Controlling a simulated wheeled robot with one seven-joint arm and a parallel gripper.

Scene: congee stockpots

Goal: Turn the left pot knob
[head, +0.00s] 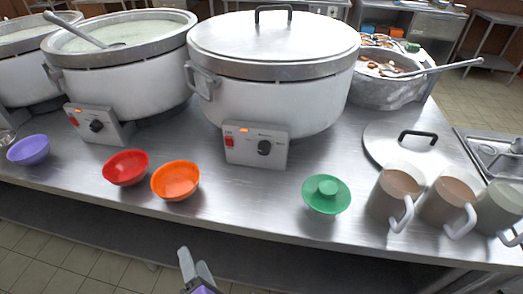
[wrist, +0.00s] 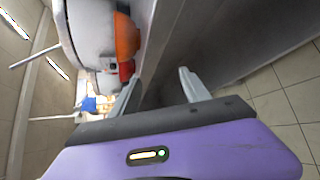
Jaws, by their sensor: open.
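The left pot (head: 125,80) is a white, open rice-cooker-like stockpot of pale congee with a ladle in it. Its front control box (head: 93,122) carries a dark round knob (head: 96,126), a red switch and a lit orange light. A lidded pot (head: 270,95) to its right has a similar box with a dark knob (head: 264,147). My gripper (head: 194,264) is low in front of the counter edge, apart from both knobs. In the wrist view its fingers (wrist: 160,92) are spread and hold nothing.
Red (head: 126,168) and orange (head: 175,181) bowls stand near the counter's front edge, between the boxes; a purple bowl (head: 28,150) is at far left. A green bowl (head: 326,194), a loose lid (head: 418,146) and several mugs (head: 395,192) are on the right.

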